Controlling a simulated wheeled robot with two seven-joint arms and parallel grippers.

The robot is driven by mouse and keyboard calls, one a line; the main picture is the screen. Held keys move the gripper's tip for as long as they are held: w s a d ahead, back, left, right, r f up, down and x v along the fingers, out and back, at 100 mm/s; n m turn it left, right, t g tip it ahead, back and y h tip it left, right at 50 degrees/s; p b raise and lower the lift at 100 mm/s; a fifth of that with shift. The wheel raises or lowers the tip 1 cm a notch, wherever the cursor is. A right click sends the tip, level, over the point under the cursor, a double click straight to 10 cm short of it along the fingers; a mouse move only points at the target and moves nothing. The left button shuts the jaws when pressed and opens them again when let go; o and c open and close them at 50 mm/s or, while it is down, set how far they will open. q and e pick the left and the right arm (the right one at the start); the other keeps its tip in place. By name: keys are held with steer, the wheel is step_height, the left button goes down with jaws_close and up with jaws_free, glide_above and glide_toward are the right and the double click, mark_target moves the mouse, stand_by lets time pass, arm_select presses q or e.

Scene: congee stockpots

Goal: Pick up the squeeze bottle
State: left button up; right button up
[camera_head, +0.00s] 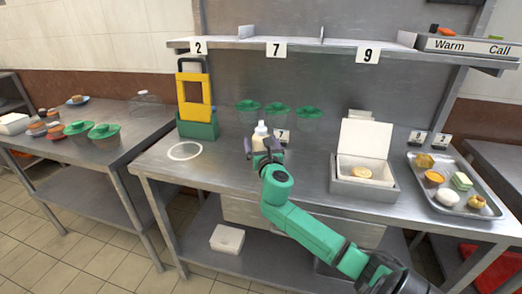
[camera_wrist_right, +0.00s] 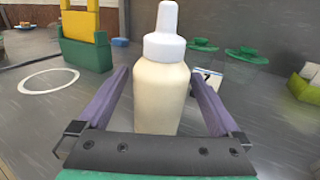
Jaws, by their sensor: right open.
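The squeeze bottle (camera_head: 260,135) is cream coloured with a white nozzle cap and stands upright on the steel table. In the right wrist view the bottle (camera_wrist_right: 161,90) stands between the two purple fingers. My right gripper (camera_head: 262,147) is open around the bottle, with a finger on either side. A gap shows between the bottle and each finger in the right wrist view (camera_wrist_right: 162,100). The lower part of the bottle is hidden behind the gripper base. My left gripper is not in view.
A yellow and green stand (camera_head: 197,128) is left of the bottle, near a white ring (camera_head: 184,151). Green-lidded containers (camera_head: 277,111) and a number 7 card (camera_head: 282,138) are behind. An open box (camera_head: 364,190) and a food tray (camera_head: 456,205) are to the right.

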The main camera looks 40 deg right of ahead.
steer(key=shift+s, duration=0.1)
steer(key=c, duration=0.9)
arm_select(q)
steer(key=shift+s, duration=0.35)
arm_select(e)
steer(key=shift+o, duration=0.2)
steer(key=shift+r, duration=0.1)
